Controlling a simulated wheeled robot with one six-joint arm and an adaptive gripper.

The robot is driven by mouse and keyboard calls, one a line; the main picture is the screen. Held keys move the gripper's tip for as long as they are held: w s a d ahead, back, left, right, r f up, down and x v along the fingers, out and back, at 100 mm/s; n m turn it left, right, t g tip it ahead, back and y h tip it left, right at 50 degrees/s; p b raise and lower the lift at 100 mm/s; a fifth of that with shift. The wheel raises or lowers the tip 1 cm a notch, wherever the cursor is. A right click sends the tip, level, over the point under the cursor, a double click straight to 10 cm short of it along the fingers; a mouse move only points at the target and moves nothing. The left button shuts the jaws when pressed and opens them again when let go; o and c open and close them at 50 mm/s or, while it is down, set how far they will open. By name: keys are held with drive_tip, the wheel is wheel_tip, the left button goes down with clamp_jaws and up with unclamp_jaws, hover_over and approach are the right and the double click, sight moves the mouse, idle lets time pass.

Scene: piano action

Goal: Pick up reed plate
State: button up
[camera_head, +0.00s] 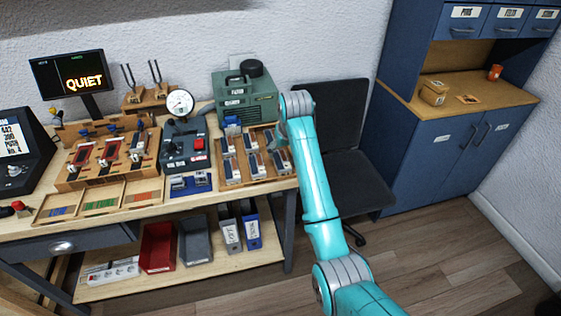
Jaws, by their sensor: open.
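A wooden tray (222,181) on the right end of the bench holds several small dark and metallic pieces in two rows. Their shape is plate-like, but they are too small for me to tell which is a reed plate. A blue mat (190,190) left of the tray carries small silvery metal pieces. My teal arm rises from the lower right, and its bent top stands over the tray's right edge, covering part of it. My gripper's fingers do not show; the arm hides that place.
A grey-blue device (185,150) with a red button and a round gauge (180,103) stands left of the tray. A green machine (245,97) stands behind it. A dark chair (345,150) is right of the bench. A wooden rack (108,160) and sorting tray (100,204) fill the left.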

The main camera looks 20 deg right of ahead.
sight(281, 160)
drive_tip(key=shift+x, duration=3.4)
drive_tip(key=shift+w+a+r, duration=0.1)
drive_tip(key=shift+w+a, duration=0.05)
drive_tip(key=c, duration=1.3)
